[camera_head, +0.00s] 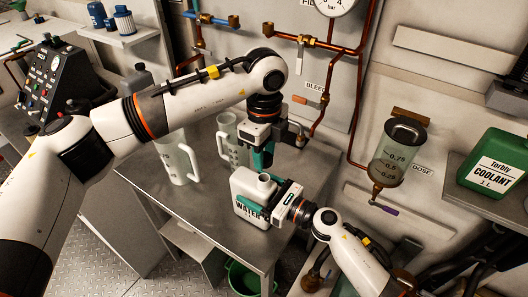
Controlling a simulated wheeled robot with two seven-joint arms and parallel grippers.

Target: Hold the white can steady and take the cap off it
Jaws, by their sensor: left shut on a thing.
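The white can (245,186), lettered WATER, stands upright near the right edge of the metal table. Its neck (264,178) shows at the top with no cap visible on it. My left gripper (262,162) points down just above the neck, apart from it. It is shut on the cap, which is mostly hidden between its fingers. My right gripper (256,209) comes in from the right, with a teal finger across the can's lettered front. It is shut on the can; its other finger is hard to see.
Clear measuring jugs (183,163) stand on the table (190,208) behind and left of the can. Copper pipes (340,48) run along the wall. A dosing cylinder (398,150) and a green coolant jug (497,168) are at right. A green bucket (243,279) is below.

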